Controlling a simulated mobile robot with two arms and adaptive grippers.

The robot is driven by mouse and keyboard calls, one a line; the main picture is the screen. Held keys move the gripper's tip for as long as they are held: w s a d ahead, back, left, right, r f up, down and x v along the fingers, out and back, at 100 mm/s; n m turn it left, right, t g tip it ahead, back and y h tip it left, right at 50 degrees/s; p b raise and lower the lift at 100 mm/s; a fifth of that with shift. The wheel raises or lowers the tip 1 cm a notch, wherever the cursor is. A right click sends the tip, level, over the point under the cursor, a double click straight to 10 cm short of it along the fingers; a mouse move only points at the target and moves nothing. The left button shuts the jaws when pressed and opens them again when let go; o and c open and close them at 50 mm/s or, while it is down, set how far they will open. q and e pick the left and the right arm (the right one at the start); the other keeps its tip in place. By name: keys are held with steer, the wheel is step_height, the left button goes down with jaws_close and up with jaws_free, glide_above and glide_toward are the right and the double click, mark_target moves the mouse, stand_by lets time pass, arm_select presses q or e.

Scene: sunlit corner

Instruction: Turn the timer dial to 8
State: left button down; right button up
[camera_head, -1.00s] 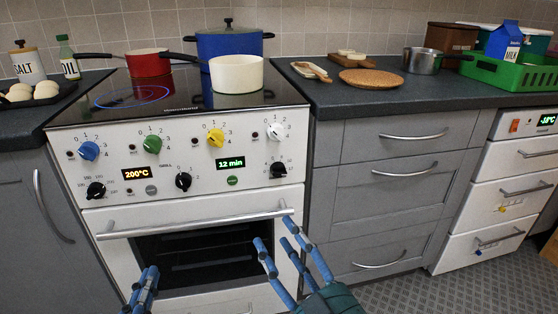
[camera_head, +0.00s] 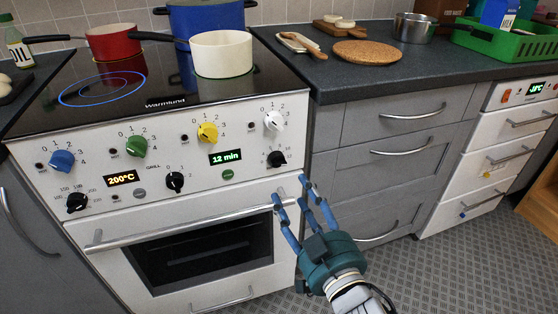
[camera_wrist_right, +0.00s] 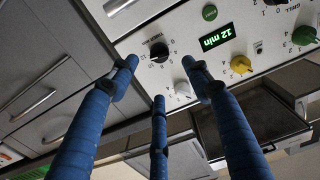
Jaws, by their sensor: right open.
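The timer dial (camera_head: 276,158) is a small black knob at the lower right of the white stove panel. The green display (camera_head: 226,158) left of it reads 12 min. In the right wrist view, the dial (camera_wrist_right: 159,51) shows upside down just beyond the fingertips, with printed numbers around it. My right gripper (camera_head: 295,192) has its blue fingers spread and empty, below the dial near the right end of the oven handle. Its fingers also show in the right wrist view (camera_wrist_right: 168,85), apart from the dial. My left gripper is out of view.
Other knobs sit close by: white (camera_head: 273,120), yellow (camera_head: 207,132) and black (camera_head: 175,182). The oven handle (camera_head: 180,221) sticks out below the panel. A cream saucepan (camera_head: 222,55) stands on the hob (camera_head: 150,104). Grey drawers (camera_head: 395,150) stand to the right.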

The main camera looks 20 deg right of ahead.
mark_target(279, 166)
steer(key=w, duration=1)
steer(key=shift+a, duration=0.1)
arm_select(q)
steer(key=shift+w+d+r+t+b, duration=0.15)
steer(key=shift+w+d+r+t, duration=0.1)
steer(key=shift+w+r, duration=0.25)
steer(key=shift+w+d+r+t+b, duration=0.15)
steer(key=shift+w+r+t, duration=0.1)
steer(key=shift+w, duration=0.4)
arm_select(e)
steer(key=shift+w, duration=0.4)
steer(key=c, duration=1.2)
